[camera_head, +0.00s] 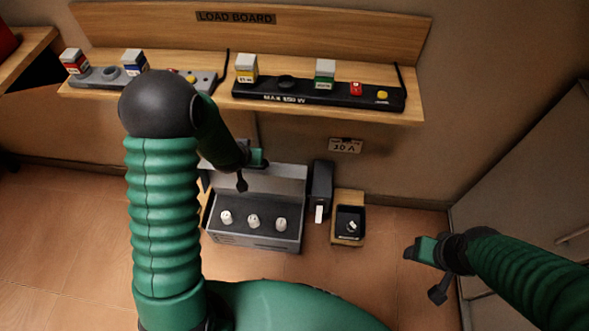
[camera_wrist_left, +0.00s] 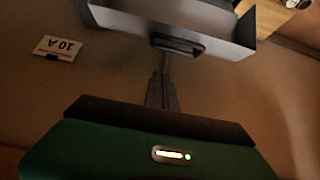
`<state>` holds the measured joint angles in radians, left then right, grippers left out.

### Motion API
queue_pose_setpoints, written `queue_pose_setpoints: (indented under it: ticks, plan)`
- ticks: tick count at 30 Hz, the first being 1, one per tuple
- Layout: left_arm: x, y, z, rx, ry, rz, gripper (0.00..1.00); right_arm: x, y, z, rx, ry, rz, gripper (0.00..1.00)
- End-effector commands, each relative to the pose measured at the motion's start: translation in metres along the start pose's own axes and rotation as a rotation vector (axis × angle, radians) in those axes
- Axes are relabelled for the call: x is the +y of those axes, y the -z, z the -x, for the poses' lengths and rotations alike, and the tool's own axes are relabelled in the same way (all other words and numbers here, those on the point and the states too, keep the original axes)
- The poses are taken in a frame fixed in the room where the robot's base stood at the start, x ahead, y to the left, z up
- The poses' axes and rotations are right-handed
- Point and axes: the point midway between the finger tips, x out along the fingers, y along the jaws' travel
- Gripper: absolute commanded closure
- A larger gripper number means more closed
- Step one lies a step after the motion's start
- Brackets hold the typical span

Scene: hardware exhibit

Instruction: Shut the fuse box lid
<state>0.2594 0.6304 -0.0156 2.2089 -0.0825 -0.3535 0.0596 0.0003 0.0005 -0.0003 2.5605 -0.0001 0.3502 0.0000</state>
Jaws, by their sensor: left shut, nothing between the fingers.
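The grey fuse box (camera_head: 228,238) stands on the floor against the wall, its top open, with several white fuses showing inside. Its lid (camera_head: 283,172) is raised at the back. In the left wrist view, a grey tray-like panel that looks like the lid (camera_wrist_left: 215,38) has a dark slotted handle (camera_wrist_left: 178,45). My left gripper (camera_head: 242,184) is shut and empty by the raised lid. In the wrist view its fingertips (camera_wrist_left: 163,62) are close to the handle; I cannot tell whether they touch. My right gripper (camera_head: 424,274) hangs over the floor at right, its jaw state unclear.
A dark narrow case (camera_head: 320,180) and a wooden block with a black tray (camera_head: 350,222) stand right of the box. A wooden shelf (camera_head: 215,97) with fuse panels juts out above. A wall label (camera_head: 345,146) hangs below it. A grey cabinet (camera_head: 530,190) stands far right.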

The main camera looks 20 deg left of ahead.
Motion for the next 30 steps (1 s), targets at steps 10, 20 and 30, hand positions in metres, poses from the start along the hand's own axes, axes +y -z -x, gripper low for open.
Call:
queue_pose_setpoints:
  ticks: [10, 20, 30]
  plan:
    - [-0.003, -0.003, -0.049, 0.01, 0.002, 0.005, 1.0, 0.0, -0.004, -0.022, 0.002, 0.0, 0.001, 0.4]
    - [-0.003, -0.01, -0.109, 0.007, 0.002, 0.004, 1.0, 0.0, -0.011, -0.05, 0.001, 0.0, 0.001, 0.4]
    - [-0.003, -0.038, -0.094, 0.009, 0.002, 0.004, 1.0, 0.0, -0.013, -0.057, 0.001, 0.0, 0.0, 0.4]
